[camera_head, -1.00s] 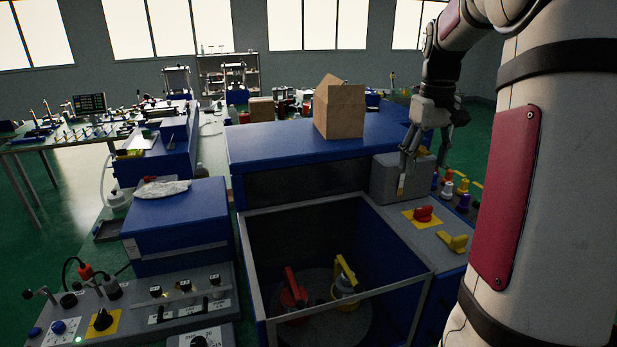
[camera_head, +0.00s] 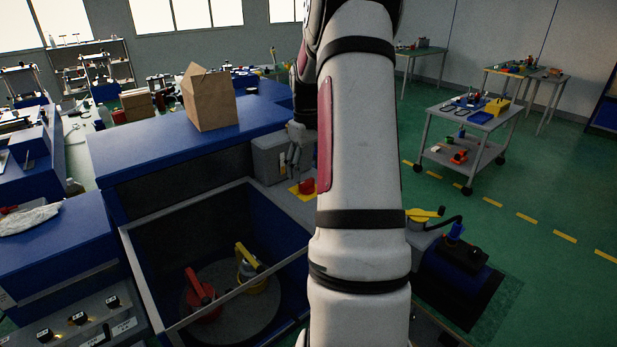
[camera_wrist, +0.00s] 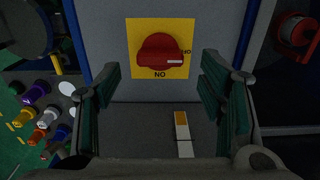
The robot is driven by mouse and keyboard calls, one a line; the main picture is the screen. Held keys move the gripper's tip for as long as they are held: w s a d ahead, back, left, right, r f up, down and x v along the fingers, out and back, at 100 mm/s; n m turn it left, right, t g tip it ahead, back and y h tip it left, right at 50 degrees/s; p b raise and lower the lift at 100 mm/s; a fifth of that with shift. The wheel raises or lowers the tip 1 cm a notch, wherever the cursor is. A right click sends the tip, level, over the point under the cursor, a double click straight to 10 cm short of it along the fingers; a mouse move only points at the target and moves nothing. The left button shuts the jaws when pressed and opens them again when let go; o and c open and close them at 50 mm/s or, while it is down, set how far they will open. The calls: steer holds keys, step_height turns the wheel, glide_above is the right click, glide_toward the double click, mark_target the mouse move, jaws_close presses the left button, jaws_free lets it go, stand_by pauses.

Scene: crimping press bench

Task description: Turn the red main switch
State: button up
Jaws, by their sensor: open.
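The red main switch (camera_wrist: 160,52) is a red knob on a yellow square plate (camera_wrist: 138,28) with dark lettering, on a grey panel. Its white mark points right in the wrist view. In the head view the switch (camera_head: 307,186) is partly covered by my arm. My gripper (camera_wrist: 160,82) is open, one finger on each side of the picture. The knob shows between and beyond the fingertips, with no contact visible. In the head view my gripper (camera_head: 294,158) hangs just above the switch, beside a grey box (camera_head: 268,158), and is partly hidden by my arm.
A cardboard box (camera_head: 210,98) stands on the blue cover. A cart (camera_head: 470,130) stands at the right.

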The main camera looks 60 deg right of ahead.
steer(key=shift+f, duration=1.85)
steer(key=c, duration=1.2)
